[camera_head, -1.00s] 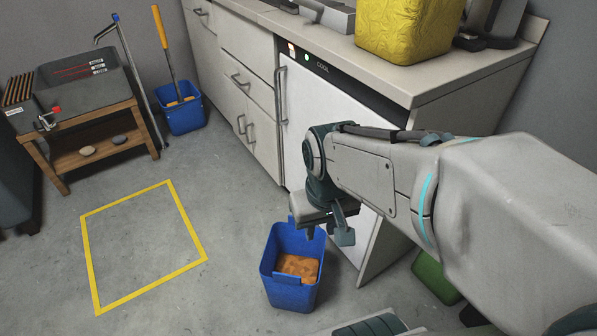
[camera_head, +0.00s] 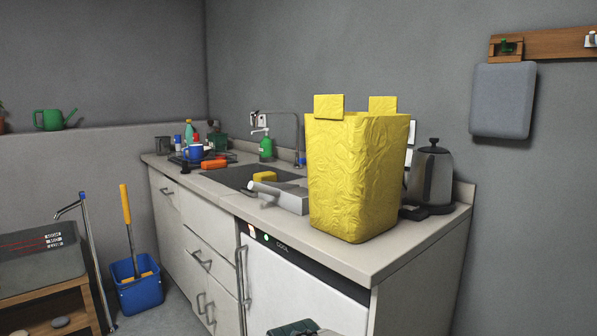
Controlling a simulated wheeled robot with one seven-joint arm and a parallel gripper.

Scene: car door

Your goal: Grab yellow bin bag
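The yellow bin bag (camera_head: 352,180) stands upright and open-topped on the near right part of the worktop (camera_head: 400,252). Two flat yellow tabs stick up from its rim. Its surface is crinkled and its inside is hidden. A small dark piece at the bottom edge, in front of the white appliance door, may be part of my arm. My gripper itself is out of view, so whether it is open or shut does not show.
A kettle (camera_head: 430,178) stands close behind the bag on the right, and a grey metal object (camera_head: 283,196) lies to its left. The sink (camera_head: 245,174) and several bottles are farther back. A blue bucket (camera_head: 137,288) stands on the floor at left.

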